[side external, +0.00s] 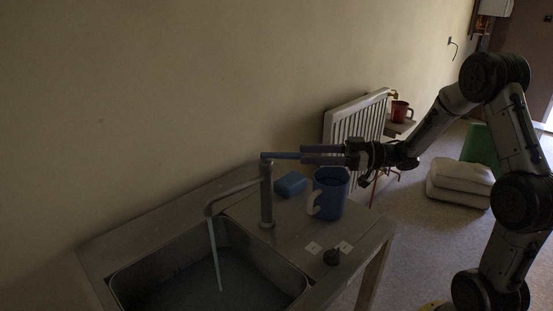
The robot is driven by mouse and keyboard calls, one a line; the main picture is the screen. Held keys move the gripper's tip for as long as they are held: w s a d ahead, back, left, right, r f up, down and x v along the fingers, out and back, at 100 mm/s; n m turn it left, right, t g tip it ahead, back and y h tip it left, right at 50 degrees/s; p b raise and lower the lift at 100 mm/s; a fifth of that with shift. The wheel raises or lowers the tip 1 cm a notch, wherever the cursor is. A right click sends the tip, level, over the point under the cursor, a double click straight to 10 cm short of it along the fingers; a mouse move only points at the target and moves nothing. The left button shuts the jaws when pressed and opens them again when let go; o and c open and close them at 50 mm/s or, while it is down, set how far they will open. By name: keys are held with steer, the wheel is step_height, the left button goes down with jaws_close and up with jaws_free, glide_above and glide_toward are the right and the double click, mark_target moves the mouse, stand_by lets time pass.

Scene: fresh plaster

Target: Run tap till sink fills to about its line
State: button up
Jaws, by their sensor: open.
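The steel sink (290,277) is set in a metal counter, with grey-blue water (215,285) in its basin. The tap (266,195) stands behind the basin's right side, and its spout reaches left over the basin. A thin stream of water (215,255) runs from the spout. A blue lever (281,155) sticks out to the right from the top of the tap. My gripper (303,155) is open at the lever's right end, level with it. I cannot tell whether the fingers touch it. A fill line inside the basin cannot be made out.
A blue mug (330,192) stands on the counter just below my gripper, with a blue sponge-like block (291,184) to its left. A white radiator (357,118) and a red mug (400,110) are behind.

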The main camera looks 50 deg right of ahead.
mark_target(280, 153)
steer(key=x, duration=0.7)
steer(key=shift+w+a, duration=0.25)
jaws_close()
stand_by(1.1)
